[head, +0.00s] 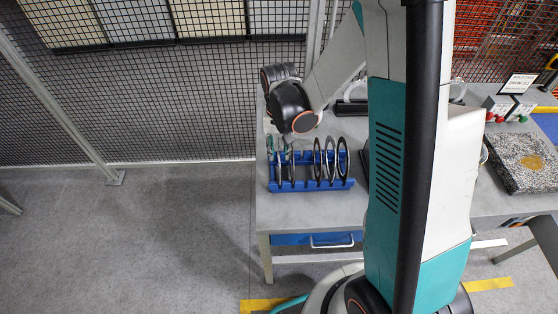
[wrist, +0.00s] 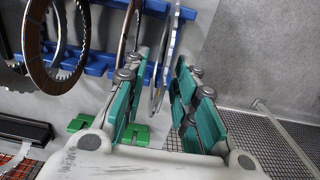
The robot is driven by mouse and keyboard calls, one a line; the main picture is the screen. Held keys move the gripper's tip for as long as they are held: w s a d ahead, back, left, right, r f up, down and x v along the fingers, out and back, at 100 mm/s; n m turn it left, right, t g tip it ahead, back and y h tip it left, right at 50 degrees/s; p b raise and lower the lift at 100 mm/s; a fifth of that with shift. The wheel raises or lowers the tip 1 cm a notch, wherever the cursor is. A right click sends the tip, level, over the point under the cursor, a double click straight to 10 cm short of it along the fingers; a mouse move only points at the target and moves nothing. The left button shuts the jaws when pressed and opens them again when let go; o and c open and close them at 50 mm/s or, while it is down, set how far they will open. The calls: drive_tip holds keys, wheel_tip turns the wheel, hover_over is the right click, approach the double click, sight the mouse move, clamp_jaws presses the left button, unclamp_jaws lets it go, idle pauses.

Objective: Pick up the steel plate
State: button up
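A blue rack (head: 311,186) on the grey table holds several upright ring-shaped plates, some plain steel and some brown-faced. A thin steel plate (wrist: 172,45) stands nearly edge-on in the wrist view, near the end of the rack; its match in the head view (head: 279,168) is at the rack's left end. My gripper (wrist: 165,78) has its green-padded fingers apart, one on each side of this plate's edge. I cannot tell whether either finger touches it. In the head view my gripper (head: 278,147) points down over the rack's left end. My wrist partly hides the fingers there.
Close beside the steel plate stands another plate (wrist: 127,30), and a brown-faced toothed ring (wrist: 40,50) is farther left. A speckled block (head: 525,162) and red and green button boxes (head: 505,108) sit at right. Mesh fencing (head: 150,105) runs behind the table. Floor at left is clear.

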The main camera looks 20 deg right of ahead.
drive_tip(key=shift+f, duration=0.7)
drive_tip(key=shift+c, duration=0.6)
clamp_jaws()
drive_tip(key=shift+r, duration=0.1)
